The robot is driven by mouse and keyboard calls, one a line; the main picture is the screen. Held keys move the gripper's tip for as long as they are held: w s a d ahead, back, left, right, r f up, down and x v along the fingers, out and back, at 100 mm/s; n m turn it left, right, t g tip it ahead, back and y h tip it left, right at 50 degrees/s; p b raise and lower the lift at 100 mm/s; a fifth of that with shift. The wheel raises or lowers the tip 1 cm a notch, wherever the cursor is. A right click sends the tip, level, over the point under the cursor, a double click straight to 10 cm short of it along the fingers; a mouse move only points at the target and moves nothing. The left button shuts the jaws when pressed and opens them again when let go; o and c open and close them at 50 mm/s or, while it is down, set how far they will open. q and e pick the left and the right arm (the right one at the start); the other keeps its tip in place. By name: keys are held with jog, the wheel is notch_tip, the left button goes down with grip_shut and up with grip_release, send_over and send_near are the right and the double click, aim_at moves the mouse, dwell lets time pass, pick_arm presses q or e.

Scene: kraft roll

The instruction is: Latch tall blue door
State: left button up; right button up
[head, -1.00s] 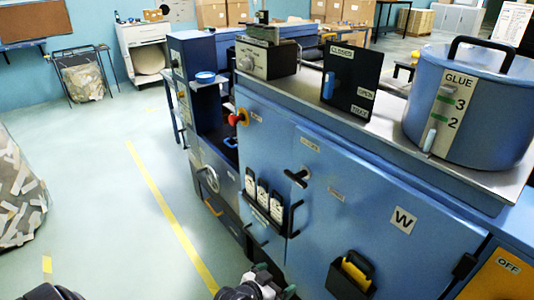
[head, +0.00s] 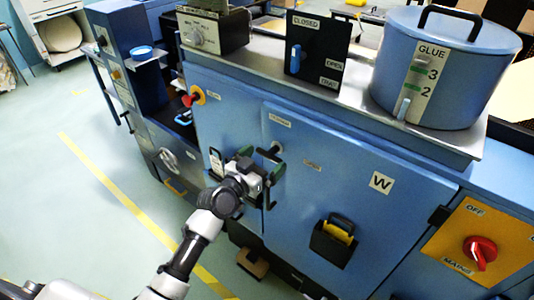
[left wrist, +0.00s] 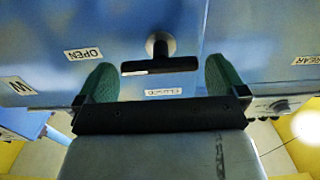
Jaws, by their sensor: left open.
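The tall blue door (head: 335,185) bears a W label and looks shut or nearly shut against the blue cabinet. Its black T-shaped handle (head: 271,153) stands near the door's left edge and is partly hidden by my gripper. In the left wrist view the handle (left wrist: 160,66) lies crosswise, with an OPEN label (left wrist: 83,54) to its left and a CLOSED label (left wrist: 163,92) below. My left gripper (head: 262,161) is open in front of the handle. In the left wrist view its green fingertips (left wrist: 160,80) stand on either side of the bar, apart from it.
A black pocket (head: 333,241) with a yellow item hangs on the door. A red knob (head: 190,99) is on the cabinet's left. A yellow panel with a red mains switch (head: 480,251) is at right. The glue pot (head: 400,60) stands on top. Floor at left is clear.

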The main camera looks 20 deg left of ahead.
pick_arm(q)
jog(key=shift+x, duration=0.8)
jog(key=shift+w+d, duration=0.15)
jog(key=c, duration=0.6)
jog(key=shift+c, duration=0.2)
pick_arm(e)
jog(key=shift+a+r, duration=0.15)
jog(key=shift+a, duration=0.25)
